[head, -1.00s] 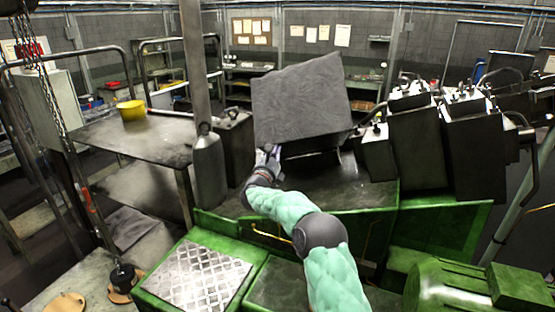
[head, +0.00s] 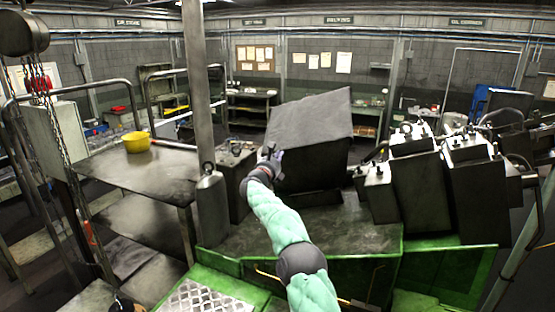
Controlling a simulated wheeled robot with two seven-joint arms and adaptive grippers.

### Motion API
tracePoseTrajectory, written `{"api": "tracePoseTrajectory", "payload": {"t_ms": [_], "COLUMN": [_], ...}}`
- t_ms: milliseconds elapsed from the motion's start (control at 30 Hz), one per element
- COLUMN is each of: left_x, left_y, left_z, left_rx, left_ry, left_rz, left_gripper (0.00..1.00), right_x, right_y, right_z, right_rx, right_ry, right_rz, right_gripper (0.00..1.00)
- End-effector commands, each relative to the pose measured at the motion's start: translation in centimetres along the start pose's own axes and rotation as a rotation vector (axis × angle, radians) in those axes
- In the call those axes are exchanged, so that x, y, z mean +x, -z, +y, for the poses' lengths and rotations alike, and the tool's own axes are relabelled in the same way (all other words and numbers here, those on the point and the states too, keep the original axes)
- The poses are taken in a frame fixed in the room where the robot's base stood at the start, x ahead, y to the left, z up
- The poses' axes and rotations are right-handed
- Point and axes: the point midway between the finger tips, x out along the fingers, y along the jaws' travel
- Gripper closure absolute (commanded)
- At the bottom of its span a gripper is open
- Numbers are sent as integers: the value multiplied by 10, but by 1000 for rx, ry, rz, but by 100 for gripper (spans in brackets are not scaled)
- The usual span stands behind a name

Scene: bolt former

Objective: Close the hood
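The hood (head: 310,118) is a dark grey box-like cover in the middle of the head view, on the green machine. Its lighter grey top face is tilted, and a dark side (head: 315,165) shows below it. My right gripper (head: 272,155) is at the hood's left edge, close to where the top face meets the dark side. The fingers are small here, so I cannot tell whether they touch the hood or grip it. My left gripper is not in view.
A grey post (head: 198,90) with a thick lower end stands left of the hood. Dark boxes with fittings (head: 415,175) stand close on the right. A green ledge (head: 370,275) runs in front.

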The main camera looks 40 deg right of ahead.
Motion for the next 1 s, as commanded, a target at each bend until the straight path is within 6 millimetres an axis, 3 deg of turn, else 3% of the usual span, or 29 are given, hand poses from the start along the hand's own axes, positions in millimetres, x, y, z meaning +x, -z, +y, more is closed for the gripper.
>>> {"api": "tracePoseTrajectory", "payload": {"t_ms": [500,1000], "left_x": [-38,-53], "left_y": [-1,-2], "left_z": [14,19], "left_rx": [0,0], "left_ry": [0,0], "left_rz": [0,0], "left_gripper": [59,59], "right_x": [38,52], "right_y": [-18,-25], "right_z": [3,0], "right_rx": [-2,-1], "right_ry": [1,-1], "right_rz": [9,1], "right_gripper": [100,100]}}
